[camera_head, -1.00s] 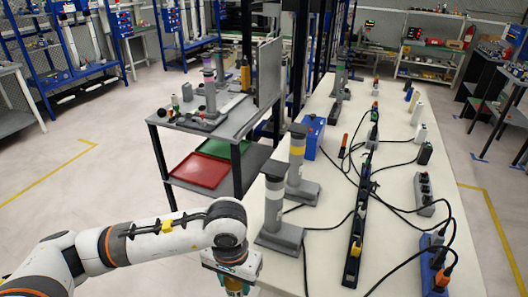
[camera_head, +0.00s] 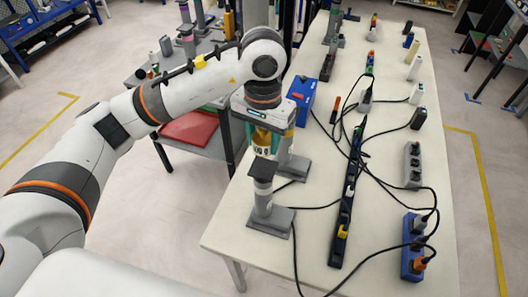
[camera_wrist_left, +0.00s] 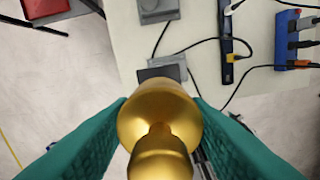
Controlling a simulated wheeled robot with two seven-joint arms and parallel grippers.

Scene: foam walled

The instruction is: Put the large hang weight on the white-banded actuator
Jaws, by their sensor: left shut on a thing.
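The large hang weight (camera_wrist_left: 160,115) is golden and round, with a narrower knob. The teal fingers of my left gripper (camera_head: 262,140) are shut on it, one on each side in the left wrist view. In the head view only a little gold shows between the fingers. The white-banded actuator (camera_head: 263,203) stands upright on the near left of the white table, with a dark cap. The held weight appears just above and behind its cap; I cannot tell the exact gap.
A second actuator (camera_head: 291,165) stands just behind, partly hidden by my gripper. A blue box (camera_head: 302,95) lies farther back. A black power strip (camera_head: 346,205), cables and a blue socket block (camera_head: 411,250) occupy the table's right. A side table with a red tray (camera_head: 190,130) is left.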

